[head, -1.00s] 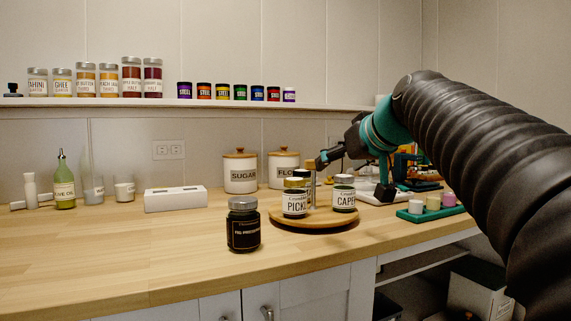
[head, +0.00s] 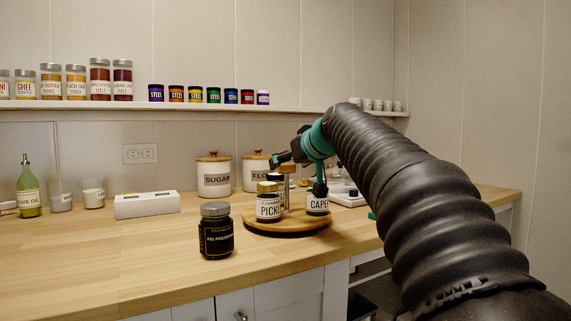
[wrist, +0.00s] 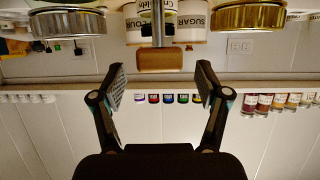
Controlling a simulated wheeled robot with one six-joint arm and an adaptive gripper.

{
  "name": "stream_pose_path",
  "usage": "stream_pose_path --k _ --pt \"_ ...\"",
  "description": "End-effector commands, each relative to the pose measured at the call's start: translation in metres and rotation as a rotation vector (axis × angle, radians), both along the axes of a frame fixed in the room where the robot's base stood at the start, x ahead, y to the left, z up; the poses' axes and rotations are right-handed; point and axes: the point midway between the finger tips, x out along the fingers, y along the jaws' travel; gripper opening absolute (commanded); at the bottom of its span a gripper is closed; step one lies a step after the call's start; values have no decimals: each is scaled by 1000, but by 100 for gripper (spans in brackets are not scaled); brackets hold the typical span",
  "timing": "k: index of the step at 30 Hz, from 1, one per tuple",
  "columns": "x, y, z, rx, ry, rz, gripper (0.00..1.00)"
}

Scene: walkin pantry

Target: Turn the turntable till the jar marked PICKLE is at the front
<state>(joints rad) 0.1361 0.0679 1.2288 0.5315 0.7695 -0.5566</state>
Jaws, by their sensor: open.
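The round wooden turntable (head: 287,230) sits on the counter. The jar marked PICKLE (head: 268,207), gold-lidded, stands at its front left. A jar marked CAPER (head: 317,204) stands at its right, its lid hidden by a gripper finger. Another jar is partly hidden behind PICKLE. A post with a wooden knob (wrist: 158,60) rises between the jars. My gripper (head: 299,174) is above the turntable, fingers apart. In the inverted wrist view my gripper (wrist: 160,85) has the knob ahead between its fingers, with a silver lid (wrist: 68,22) and a gold lid (wrist: 248,16) either side.
A dark jar (head: 216,232) stands on the counter left of the turntable, close to it. SUGAR (head: 214,178) and FLOUR (head: 256,173) canisters stand behind. A white box (head: 147,204) is further left. The front left counter is clear.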

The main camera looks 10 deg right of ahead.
Motion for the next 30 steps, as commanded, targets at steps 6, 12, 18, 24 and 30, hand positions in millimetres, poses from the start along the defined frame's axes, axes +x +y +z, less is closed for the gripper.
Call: stream_pose_path --k 6,12,18,24,30 --pt "18 5 -7 0 0 0 75" --pt "21 6 -9 0 0 0 75" --pt "20 5 -9 0 0 0 62" --pt "20 5 -9 0 0 0 12" --pt "20 6 -9 0 0 1 0"
